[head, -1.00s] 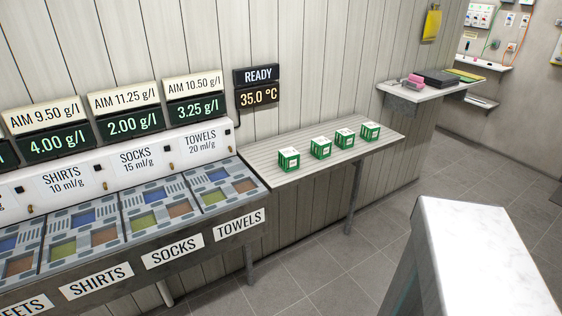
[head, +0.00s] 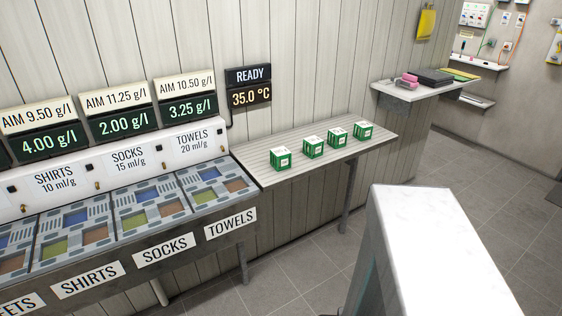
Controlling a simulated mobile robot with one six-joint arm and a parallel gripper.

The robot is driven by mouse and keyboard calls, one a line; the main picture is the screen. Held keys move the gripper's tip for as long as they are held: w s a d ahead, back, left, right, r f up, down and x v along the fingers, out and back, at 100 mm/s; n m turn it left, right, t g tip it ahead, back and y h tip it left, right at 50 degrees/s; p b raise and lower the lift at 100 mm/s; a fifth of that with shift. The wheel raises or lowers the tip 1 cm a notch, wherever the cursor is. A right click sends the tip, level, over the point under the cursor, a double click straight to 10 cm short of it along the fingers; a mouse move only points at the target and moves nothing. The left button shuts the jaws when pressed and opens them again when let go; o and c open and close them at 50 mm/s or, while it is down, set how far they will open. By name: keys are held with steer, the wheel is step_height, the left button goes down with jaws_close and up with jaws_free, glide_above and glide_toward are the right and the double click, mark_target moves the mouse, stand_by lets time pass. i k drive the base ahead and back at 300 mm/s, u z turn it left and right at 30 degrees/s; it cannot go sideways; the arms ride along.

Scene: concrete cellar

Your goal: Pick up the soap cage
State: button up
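Several small green-and-white cubes stand in a row on the slatted shelf (head: 258,166) along the wall. The nearest cube (head: 280,160) is at the left, and the farthest cube (head: 362,131) is at the right. They look alike, with white tops and small white labels on the sides. They stand apart from each other. I cannot tell whether one of them is the soap cage, and nothing else in view is clearly a cage. My gripper is not in view.
Left of the shelf is a bench of compartments with a TOWELS label (head: 230,223). A READY 35.0 °C display (head: 249,88) hangs above. A white ledge (head: 385,88) holds pink and dark items. A pale block form fills the lower right; I cannot tell if it is mine.

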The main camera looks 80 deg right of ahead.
mark_target(280, 157)
steer(key=u, duration=0.2)
steer(key=k, duration=0.85)
steer(key=z, duration=0.85)
